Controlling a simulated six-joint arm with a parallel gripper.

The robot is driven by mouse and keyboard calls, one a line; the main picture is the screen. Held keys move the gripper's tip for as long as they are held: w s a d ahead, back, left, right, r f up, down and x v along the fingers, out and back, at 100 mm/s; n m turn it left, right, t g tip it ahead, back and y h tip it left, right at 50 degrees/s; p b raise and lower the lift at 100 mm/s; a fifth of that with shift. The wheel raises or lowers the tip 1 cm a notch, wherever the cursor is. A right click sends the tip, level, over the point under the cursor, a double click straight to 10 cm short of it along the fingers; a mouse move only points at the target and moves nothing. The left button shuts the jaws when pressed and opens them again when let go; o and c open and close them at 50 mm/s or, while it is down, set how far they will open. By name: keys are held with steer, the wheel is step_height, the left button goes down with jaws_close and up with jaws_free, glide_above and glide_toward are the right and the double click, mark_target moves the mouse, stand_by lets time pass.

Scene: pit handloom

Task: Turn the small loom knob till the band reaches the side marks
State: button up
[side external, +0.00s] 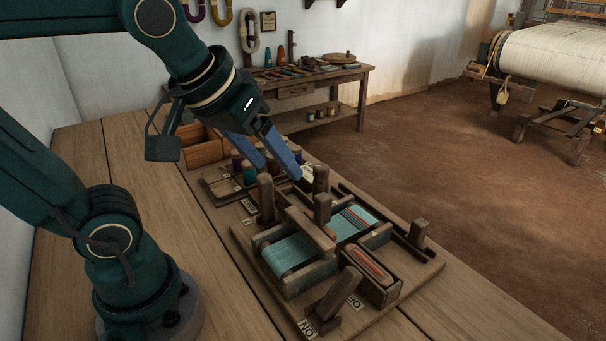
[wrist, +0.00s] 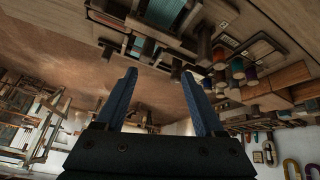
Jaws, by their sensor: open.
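The small loom (side external: 295,275) stands on a wooden baseboard on the bench. Its teal band (side external: 290,253) carries red and dark stripes toward the far end. The band also shows at the top of the wrist view (wrist: 168,14). In the wrist view the fingers (wrist: 158,76) are spread with an empty gap. A small pale piece (side external: 308,174) shows by one fingertip; I cannot tell if it is the knob. I cannot make out the side marks clearly.
A box with a reddish shuttle (side external: 370,265) sits beside the loom. Spools (side external: 249,172) and a wooden box (side external: 203,147) stand behind. Upright posts (side external: 265,197) rise near my fingers.

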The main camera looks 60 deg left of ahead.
steer(key=w+a+r+n+y, duration=0.1)
steer(key=w+a+n, duration=0.2)
steer(key=w, duration=0.4)
steer(key=n+g+y, duration=0.1)
steer(key=n+g, duration=0.1)
steer(key=n, duration=0.1)
glide_toward(321, 166)
steer(key=shift+g, duration=0.7)
steer(key=shift+w+x, duration=0.2)
steer(key=shift+x, duration=1.25)
steer(key=shift+w+x, duration=0.2)
steer(key=shift+x, duration=1.25)
steer(key=shift+w+x, duration=0.2)
steer(key=shift+x, duration=1.25)
steer(key=shift+d+r, duration=0.1)
steer(key=shift+y, duration=0.3)
jaws_close()
